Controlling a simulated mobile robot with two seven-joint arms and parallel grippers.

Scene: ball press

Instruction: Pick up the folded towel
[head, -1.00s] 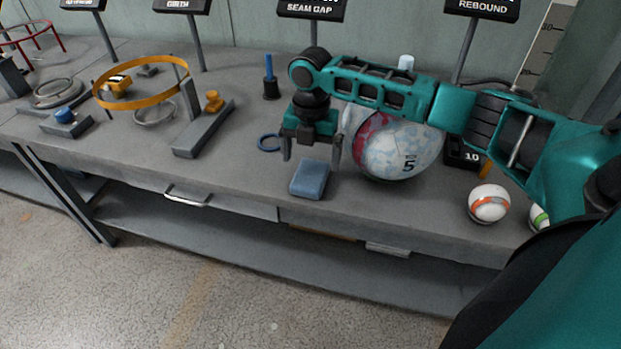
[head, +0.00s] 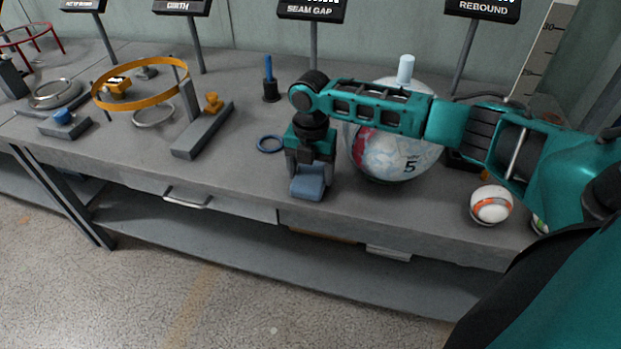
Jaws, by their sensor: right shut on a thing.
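The folded towel (head: 308,186) is a small blue block-like bundle near the front edge of the grey workbench, left of the big ball. My right gripper (head: 309,178) comes down over it from above and is shut on it, with the fingers at its sides. The towel's upper part is hidden by the gripper. I cannot tell whether the towel is clear of the bench top. My left gripper is not in view.
A large pale ball marked 5 (head: 400,150) stands close right of the gripper, partly behind my arm. A small white and orange ball (head: 490,205) lies farther right. A blue ring (head: 271,144) lies left. The bench (head: 240,185) is clear at front left.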

